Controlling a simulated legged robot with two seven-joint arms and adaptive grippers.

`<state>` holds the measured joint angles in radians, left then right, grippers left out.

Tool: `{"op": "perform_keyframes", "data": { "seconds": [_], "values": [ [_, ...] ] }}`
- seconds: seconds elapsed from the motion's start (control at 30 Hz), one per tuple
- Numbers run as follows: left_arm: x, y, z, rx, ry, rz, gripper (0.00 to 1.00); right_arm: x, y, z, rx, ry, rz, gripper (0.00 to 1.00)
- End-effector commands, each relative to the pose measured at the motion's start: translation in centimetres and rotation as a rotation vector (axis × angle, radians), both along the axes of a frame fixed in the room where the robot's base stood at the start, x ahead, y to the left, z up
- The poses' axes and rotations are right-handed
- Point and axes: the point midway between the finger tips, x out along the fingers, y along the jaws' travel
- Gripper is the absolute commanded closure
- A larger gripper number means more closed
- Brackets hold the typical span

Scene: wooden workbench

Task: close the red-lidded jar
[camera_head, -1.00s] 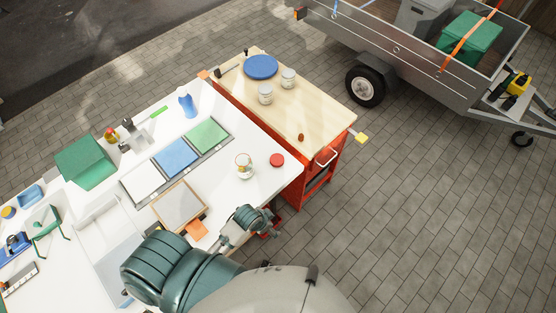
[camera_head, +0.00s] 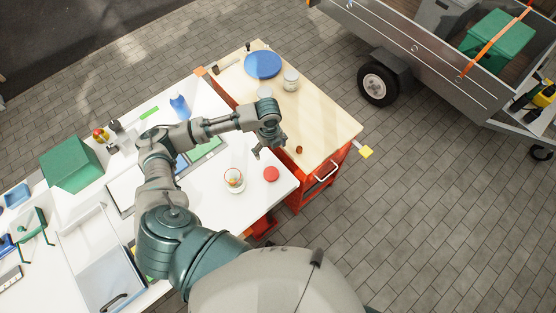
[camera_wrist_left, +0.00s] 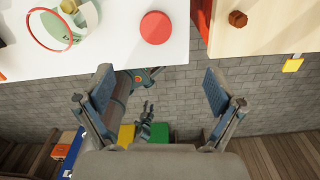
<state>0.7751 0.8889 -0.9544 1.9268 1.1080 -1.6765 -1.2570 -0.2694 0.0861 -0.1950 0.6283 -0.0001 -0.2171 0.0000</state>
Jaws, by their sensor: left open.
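The jar (camera_head: 234,181) is clear glass with an orange-brown rim and stands open on the white bench top. It is cut off at the top left of the left wrist view (camera_wrist_left: 52,30). The round red lid (camera_head: 271,174) lies flat on the bench, right of the jar and apart from it; it shows whole in the left wrist view (camera_wrist_left: 156,27). My left gripper (camera_head: 268,150) is open and empty, above the bench's right edge, just beyond the lid. A small gripper-like shape (camera_wrist_left: 146,112) below may be my right gripper.
A wooden-topped red cart (camera_head: 318,120) adjoins the bench; it holds a blue disc (camera_head: 262,65), pale jars (camera_head: 290,80) and a small brown object (camera_head: 298,149). A green box (camera_head: 72,164) stands at the bench's left. Bench space around the jar and lid is clear.

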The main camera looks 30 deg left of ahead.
Motion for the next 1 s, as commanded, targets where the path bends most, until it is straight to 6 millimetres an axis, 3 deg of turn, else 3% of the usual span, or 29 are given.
{"op": "perform_keyframes", "data": {
  "seconds": [0.07,0.2,0.4,0.53,0.73,1.0],
  "values": [
    [-0.2,-0.1,0.2,0.002,0.001,-0.007,0.06,-0.1,1.0,0.0,0.011,0.001,-0.001,0.6],
    [-0.1,-0.4,0.3,0.005,0.001,-0.007,0.06,-2.6,1.9,-0.1,0.021,0.034,0.002,0.6],
    [0.4,-0.6,-0.3,0.006,0.006,-0.006,0.06,-5.7,1.0,-0.2,0.009,0.079,0.006,0.6],
    [0.2,-0.3,-2.3,0.003,0.009,-0.004,0.06,-4.9,0.0,-0.2,-0.002,0.068,0.005,0.6],
    [0.0,0.0,-6.8,-0.001,0.009,-0.003,0.06,-1.6,-0.7,0.0,-0.009,0.02,0.003,0.6],
    [0.0,-0.2,-11.4,0.001,0.006,-0.004,0.06,-2.7,0.9,-0.1,0.009,0.035,0.0,0.6]
  ]
}}
